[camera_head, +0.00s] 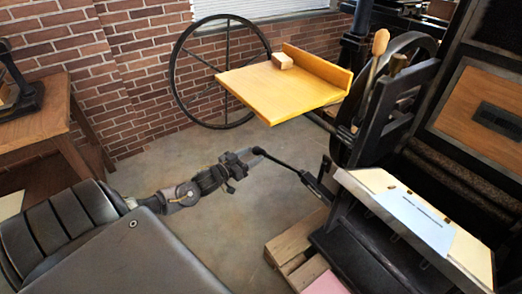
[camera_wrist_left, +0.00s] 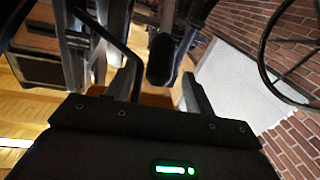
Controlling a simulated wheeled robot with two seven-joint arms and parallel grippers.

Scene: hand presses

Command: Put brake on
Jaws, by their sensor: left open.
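A thin black brake lever (camera_head: 285,165) with a dark rounded end sticks out to the left from the lower part of the press (camera_head: 345,225). My left gripper (camera_head: 250,157) is at the lever's free end. In the left wrist view, the open fingers (camera_wrist_left: 160,88) stand apart with a dark rounded knob (camera_wrist_left: 160,60) showing in the gap, just beyond the tips. I cannot tell whether a finger touches it. My right gripper is in neither view.
A yellow wooden feed board (camera_head: 285,88) with a small wood block (camera_head: 282,61) juts out above and behind the lever. A large spoked wheel (camera_head: 225,75) stands by the brick wall. A wooden pallet (camera_head: 292,243) lies at the press's foot. Floor around my gripper is clear.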

